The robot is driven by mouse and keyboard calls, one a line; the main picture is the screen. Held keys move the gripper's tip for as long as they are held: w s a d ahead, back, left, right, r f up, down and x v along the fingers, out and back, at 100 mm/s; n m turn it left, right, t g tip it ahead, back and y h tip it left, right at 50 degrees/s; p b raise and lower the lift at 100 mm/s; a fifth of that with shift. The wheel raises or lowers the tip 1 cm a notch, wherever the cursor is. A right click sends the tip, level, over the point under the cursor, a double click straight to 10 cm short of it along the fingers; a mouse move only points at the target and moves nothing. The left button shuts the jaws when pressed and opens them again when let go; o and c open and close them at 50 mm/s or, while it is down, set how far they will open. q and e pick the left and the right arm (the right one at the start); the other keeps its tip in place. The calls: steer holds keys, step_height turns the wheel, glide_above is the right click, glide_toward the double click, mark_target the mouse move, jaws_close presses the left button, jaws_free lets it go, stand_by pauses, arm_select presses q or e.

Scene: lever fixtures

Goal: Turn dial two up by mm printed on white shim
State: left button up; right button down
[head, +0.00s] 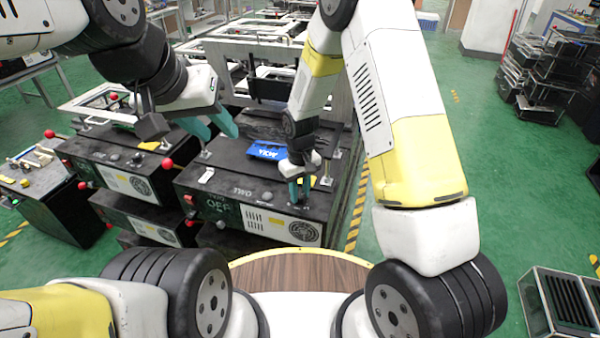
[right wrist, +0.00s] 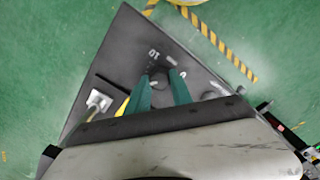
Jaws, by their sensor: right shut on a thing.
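The fixture marked TWO (head: 243,191) is a dark box in the middle of the head view. My right gripper (head: 300,190) reaches down onto its top near the right end. In the right wrist view its teal fingers (right wrist: 161,93) are shut on a dark dial (right wrist: 158,71), with a printed 10 and another mark beside it. A small white piece (head: 206,175), possibly the white shim, lies on the left of the box top; no number on it is readable. My left gripper (head: 212,124) is open and empty, above and behind the box's left side.
A metal clamp (right wrist: 97,101) sits beside the dial. Another similar box (head: 125,155) stands to the left.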

steer(key=c, duration=1.1)
jaws_free()
steer(key=shift+r, duration=3.9)
steer(key=shift+r, duration=0.1)
step_height(320, 180, up, 10)
steer(key=m+t+y, duration=0.1)
steer(key=m, duration=0.1)
glide_above(300, 195)
steer(key=s+d, duration=0.2)
steer(key=d, duration=0.2)
steer(key=s+d+r+m+t+y, duration=0.1)
steer(key=s+d+r+t, duration=0.1)
steer(key=s+d+r, duration=0.4)
steer(key=s+d+r+m+t, duration=0.1)
steer(key=s+r, duration=0.2)
steer(key=r, duration=0.4)
steer(key=s+d+r, duration=0.1)
steer(key=s, duration=0.2)
steer(key=s+d+r+m+t, duration=0.1)
steer(key=s, duration=0.1)
steer(key=s+d+r+t, duration=0.1)
steer(key=s, duration=0.2)
steer(key=shift+s+d+r+m, duration=0.1)
steer(key=shift+s+r+m, duration=0.2)
steer(key=shift+m, duration=0.1)
